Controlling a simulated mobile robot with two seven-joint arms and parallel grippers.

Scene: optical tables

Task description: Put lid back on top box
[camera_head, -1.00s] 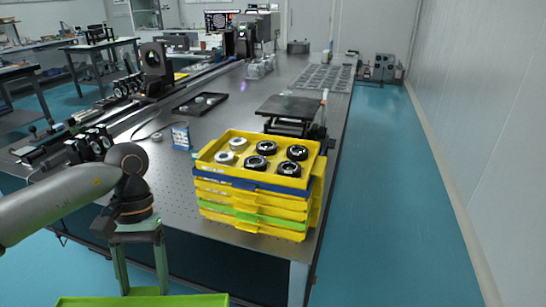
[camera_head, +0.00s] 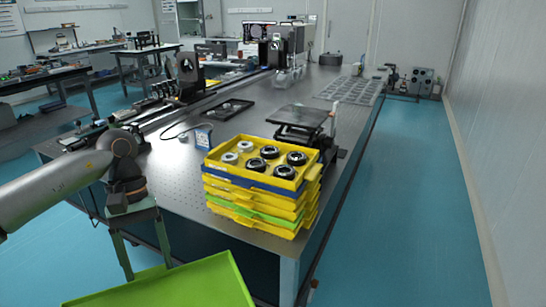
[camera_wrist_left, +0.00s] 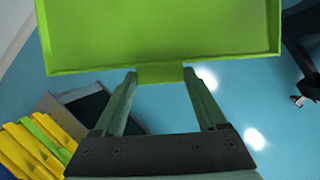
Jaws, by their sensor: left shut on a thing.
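The bright green lid (camera_head: 185,285), a shallow tray-like panel, is at the bottom of the head view, partly cut off by the frame. It also fills the top of the left wrist view (camera_wrist_left: 160,30). My left gripper (camera_head: 150,268) is shut on the lid's edge tab (camera_wrist_left: 160,74), holding it in the air over the floor, apart from the stack. The top box (camera_head: 228,175) is yellow and uncovered, with several round black and silver parts in its compartments. It tops a stack of yellow, blue and green boxes on the table corner. My right gripper is not in view.
The stack stands on the near corner of the dark optical table (camera_head: 180,185). A black raised platform (camera_head: 300,117) is just behind it, and a small blue-white box (camera_head: 203,137) is to its left. Blue floor (camera_head: 410,220) lies clear on the right.

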